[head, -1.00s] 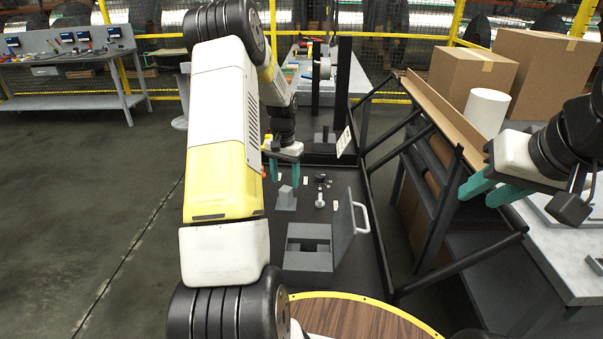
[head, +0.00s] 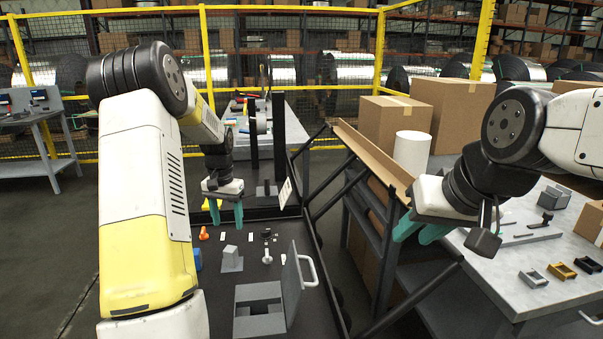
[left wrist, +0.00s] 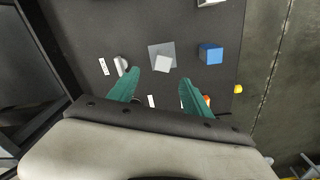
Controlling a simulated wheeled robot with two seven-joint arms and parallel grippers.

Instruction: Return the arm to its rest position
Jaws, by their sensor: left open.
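My left gripper (head: 226,212) hangs above the dark cart tray with its teal fingers pointing down. It is open, and the left wrist view shows its fingers apart (left wrist: 157,88) with nothing held between them. Below it in the head view stands a grey block on a square plate (head: 231,260), which also shows in the left wrist view (left wrist: 163,63). My left arm is bent, with its elbow high at the upper left. My right gripper (head: 420,231) is at the edge of the right-hand table, its teal fingers apart and seemingly empty.
The dark tray (head: 268,225) carries a hinged grey box (head: 259,315), small parts and a blue block (left wrist: 211,54). A black frame, a sloping brown chute (head: 370,158), a white cylinder (head: 411,153) and cardboard boxes (head: 452,112) stand right. Open floor lies left.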

